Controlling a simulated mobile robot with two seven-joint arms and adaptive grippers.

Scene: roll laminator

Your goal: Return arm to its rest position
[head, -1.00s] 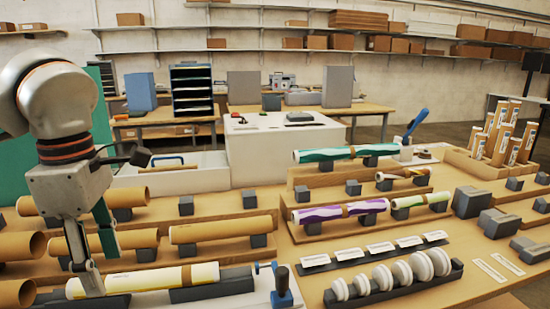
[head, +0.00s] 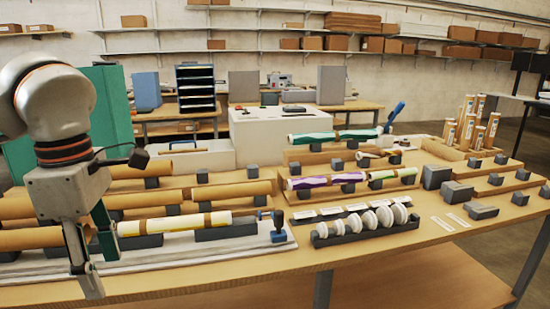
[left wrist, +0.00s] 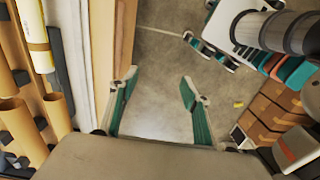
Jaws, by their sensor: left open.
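My left gripper (head: 102,272) hangs at the left of the head view, its green-lined fingers pointing down. It is open and empty, and it overlaps the table's front left corner area in the picture. In the left wrist view the two spread fingertips (left wrist: 158,82) have bare floor between them, with the table's edge (left wrist: 103,45) to their left. A yellow and white roll (head: 185,222) lies on dark grey supports behind the gripper; it also shows in the left wrist view (left wrist: 36,35), clear of the fingers. My right gripper is not in view.
Brown tubes (head: 225,190) lie in rows on the table's left half. A blue-handled tool (head: 278,225) stands near the front roll. White discs (head: 365,220) sit in a dark rack. The front strip of tabletop (head: 240,270) is bare, and floor is free before it.

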